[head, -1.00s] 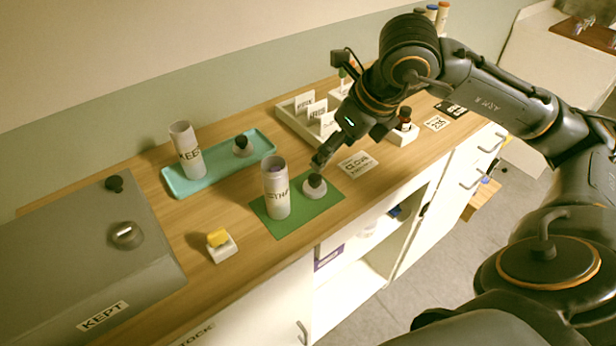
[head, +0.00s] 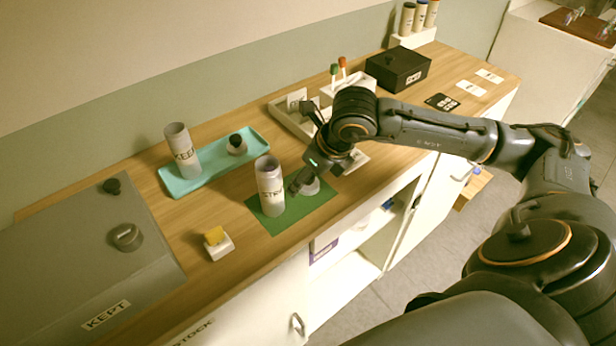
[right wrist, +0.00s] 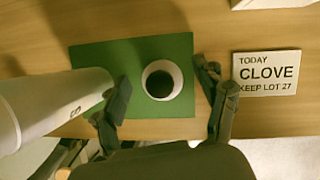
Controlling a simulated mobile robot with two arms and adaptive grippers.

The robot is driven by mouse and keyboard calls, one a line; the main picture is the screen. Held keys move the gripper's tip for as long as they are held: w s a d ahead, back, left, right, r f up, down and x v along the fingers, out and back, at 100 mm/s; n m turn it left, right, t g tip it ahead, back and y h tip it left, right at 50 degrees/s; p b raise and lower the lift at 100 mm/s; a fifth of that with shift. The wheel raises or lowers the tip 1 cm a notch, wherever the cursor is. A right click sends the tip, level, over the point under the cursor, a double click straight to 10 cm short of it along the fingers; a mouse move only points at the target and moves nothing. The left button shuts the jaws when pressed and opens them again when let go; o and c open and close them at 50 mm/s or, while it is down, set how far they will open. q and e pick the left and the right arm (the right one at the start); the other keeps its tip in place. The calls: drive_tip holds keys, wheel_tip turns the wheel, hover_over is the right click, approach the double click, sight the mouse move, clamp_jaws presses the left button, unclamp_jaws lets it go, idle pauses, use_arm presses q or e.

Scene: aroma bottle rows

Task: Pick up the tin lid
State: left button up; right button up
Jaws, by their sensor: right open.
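A tin lid, pale and round with a dark knob in its middle, lies on the green mat (head: 270,222). In the right wrist view the lid (right wrist: 149,84) shows from above. In the head view my right gripper (head: 303,184) partly covers it. My right gripper is open, with one finger on each side of the lid and nothing held. A tall pale tin (head: 270,188) with dark lettering stands upright on the mat, left of the lid. A similar lid (head: 237,145) sits on the teal tray. My left gripper is not in view.
The teal tray (head: 190,187) also bears a tin (head: 182,150). A yellow block on a white base (head: 219,246) and a grey KEPT box (head: 70,265) are left. The CLOVE card (right wrist: 266,73) lies right of the mat. A rack (head: 280,105) stands behind my right arm.

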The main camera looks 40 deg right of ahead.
drive_tip(key=c, duration=0.9)
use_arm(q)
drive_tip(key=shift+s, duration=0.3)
use_arm(e)
drive_tip(key=shift+o, duration=0.2)
